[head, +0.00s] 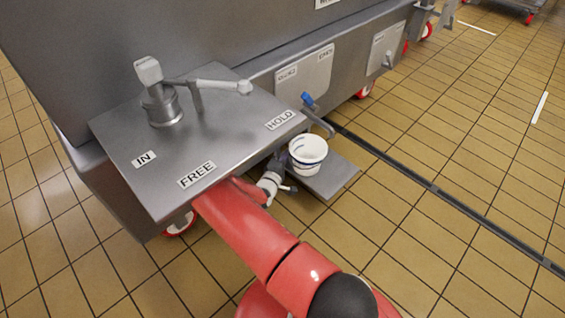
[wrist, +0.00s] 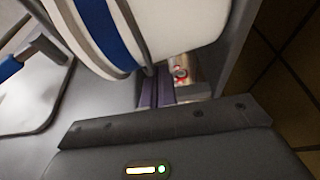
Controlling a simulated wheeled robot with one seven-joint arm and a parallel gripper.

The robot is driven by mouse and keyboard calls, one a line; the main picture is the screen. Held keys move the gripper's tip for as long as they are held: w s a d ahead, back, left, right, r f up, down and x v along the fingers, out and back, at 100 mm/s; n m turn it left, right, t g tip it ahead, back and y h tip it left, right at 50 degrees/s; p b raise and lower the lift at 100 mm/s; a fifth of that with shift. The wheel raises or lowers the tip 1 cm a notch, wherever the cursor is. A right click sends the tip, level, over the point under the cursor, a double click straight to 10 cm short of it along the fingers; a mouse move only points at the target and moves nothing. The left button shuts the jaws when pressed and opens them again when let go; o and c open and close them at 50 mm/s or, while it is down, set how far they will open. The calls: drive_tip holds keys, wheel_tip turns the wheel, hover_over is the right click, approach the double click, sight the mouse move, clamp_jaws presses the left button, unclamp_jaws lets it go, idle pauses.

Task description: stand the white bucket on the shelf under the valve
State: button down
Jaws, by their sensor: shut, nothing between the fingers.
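The white bucket (head: 308,158) with a blue band stands upright on the small grey shelf (head: 335,178) at the vat's side. The valve (head: 309,101) has a blue handle; its bent pipe comes down beside the bucket's far rim. I cannot tell whether its outlet is over the opening. My gripper (head: 288,187) is low at the bucket's near side. In the wrist view the bucket (wrist: 175,22) fills the top, close in front of my shut, empty fingers (wrist: 156,88). Whether the fingertips touch it is unclear. The blue handle (wrist: 10,69) shows at the left.
A steel ledge (head: 225,130) with labels IN, FREE and HOLD carries a lever (head: 215,86) above my forearm. The vat wall rises behind. Tiled floor (head: 440,200) with a dark drain channel (head: 440,193) lies open at the right.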

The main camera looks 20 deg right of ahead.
sight(303, 166)
drive_tip(key=s+d, duration=0.1)
drive_tip(key=d, duration=0.1)
drive_tip(key=s+d, duration=0.2)
drive_tip(key=s+d+b, duration=0.1)
drive_tip(key=d, duration=0.1)
drive_tip(key=shift+s+d, duration=0.2)
drive_tip(key=shift+s, duration=0.05)
drive_tip(key=shift+a+f, duration=0.1)
